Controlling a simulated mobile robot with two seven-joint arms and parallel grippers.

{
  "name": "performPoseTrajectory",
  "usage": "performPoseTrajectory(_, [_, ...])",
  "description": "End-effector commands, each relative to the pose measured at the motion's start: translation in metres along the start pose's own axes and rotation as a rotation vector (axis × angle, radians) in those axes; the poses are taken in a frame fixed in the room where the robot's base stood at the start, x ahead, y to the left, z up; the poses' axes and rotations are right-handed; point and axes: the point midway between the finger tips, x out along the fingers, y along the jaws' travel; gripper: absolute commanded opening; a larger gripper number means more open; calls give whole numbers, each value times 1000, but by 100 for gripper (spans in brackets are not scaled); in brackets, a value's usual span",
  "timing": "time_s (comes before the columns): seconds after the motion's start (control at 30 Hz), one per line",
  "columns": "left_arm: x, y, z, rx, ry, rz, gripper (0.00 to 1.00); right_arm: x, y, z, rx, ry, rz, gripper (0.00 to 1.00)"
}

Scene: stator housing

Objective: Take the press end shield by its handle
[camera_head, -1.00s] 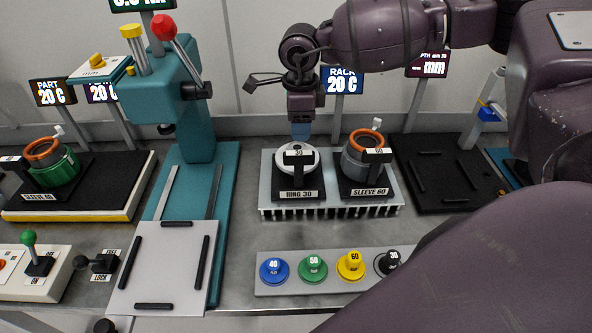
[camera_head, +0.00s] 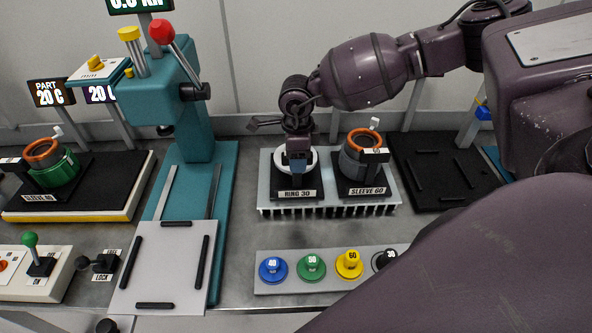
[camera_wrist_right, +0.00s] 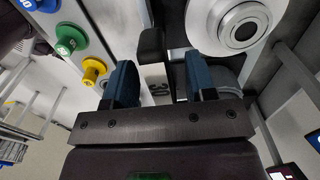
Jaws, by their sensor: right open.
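No part is labelled end shield. A pale, round part (camera_head: 283,160) sits in the black holder labelled RING 30 (camera_head: 285,194). In the wrist view a silver disc (camera_wrist_right: 240,26) with a central hub is at top right. My left gripper is not in view.
The SLEEVE 60 holder (camera_head: 364,189) with a copper-topped part stands close on the right, on the same finned plate. Coloured knobs (camera_head: 311,266) stand in front. A teal press (camera_head: 190,120) is at left. An empty black mat (camera_head: 445,170) lies at right.

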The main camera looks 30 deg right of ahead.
Motion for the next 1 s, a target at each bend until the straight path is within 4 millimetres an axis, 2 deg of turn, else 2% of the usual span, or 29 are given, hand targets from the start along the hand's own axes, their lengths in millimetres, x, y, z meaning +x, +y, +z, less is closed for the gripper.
performPoseTrajectory(0.13, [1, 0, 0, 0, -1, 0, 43, 0, 0, 0, 0, 0, 0, 50])
performPoseTrajectory(0.47, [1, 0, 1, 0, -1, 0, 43, 0, 0, 0, 0, 0, 0, 0])
performPoseTrajectory(1.0, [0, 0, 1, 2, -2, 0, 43, -1, 0, 0, 0, -1, -1, 0])
